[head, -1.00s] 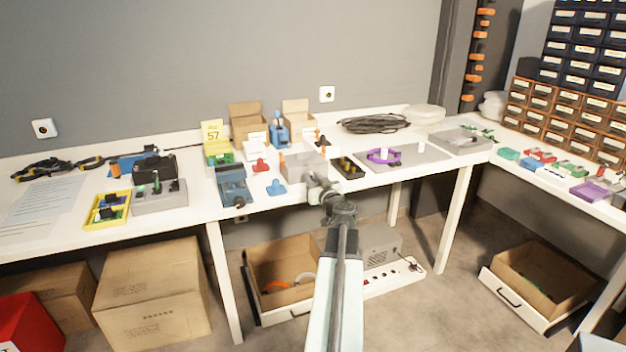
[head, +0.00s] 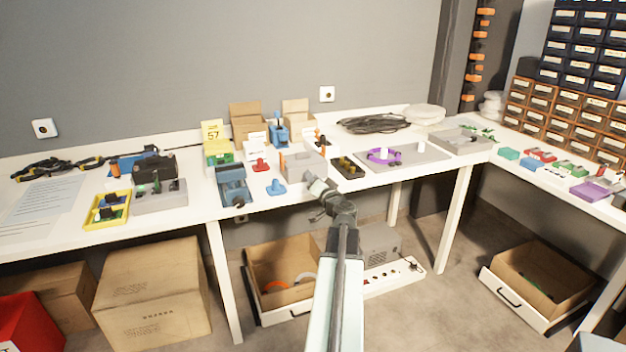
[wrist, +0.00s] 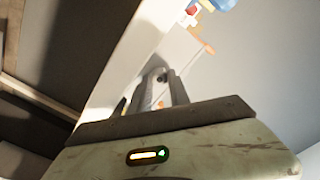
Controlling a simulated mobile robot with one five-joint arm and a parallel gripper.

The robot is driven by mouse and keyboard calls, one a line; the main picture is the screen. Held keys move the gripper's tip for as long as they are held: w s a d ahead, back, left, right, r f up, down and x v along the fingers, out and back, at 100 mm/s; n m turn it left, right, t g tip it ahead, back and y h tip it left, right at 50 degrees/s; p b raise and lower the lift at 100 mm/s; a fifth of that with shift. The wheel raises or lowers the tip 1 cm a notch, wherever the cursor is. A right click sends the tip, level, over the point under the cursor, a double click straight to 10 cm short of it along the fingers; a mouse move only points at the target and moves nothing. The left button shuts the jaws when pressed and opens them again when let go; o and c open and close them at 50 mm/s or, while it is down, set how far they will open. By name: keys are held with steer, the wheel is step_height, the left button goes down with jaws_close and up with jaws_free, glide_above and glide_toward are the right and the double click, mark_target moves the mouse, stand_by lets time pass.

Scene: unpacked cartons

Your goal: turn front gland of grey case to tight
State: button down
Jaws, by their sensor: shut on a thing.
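The grey case (head: 303,166) stands near the front edge of the white bench in the head view, with an orange piece at its left end. My gripper (head: 311,180) is at the front side of the case, reaching up from the lower right. In the wrist view the two dark fingers of my gripper (wrist: 155,88) stand on either side of a small grey rounded part, the front gland (wrist: 157,75), and are shut on it. The fingers and wrist hide the gland in the head view. I cannot tell how tight it is.
A blue vise-like tool (head: 233,185) and a blue knob-shaped piece (head: 276,187) sit left of the case. A black tray (head: 348,168) sits close on its right. An open carton (head: 280,270) lies below the bench.

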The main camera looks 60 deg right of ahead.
steer(key=shift+w+m, duration=0.1)
steer(key=shift+m, duration=0.5)
steer(key=c, duration=1.2)
jaws_free()
steer(key=shift+a, duration=0.1)
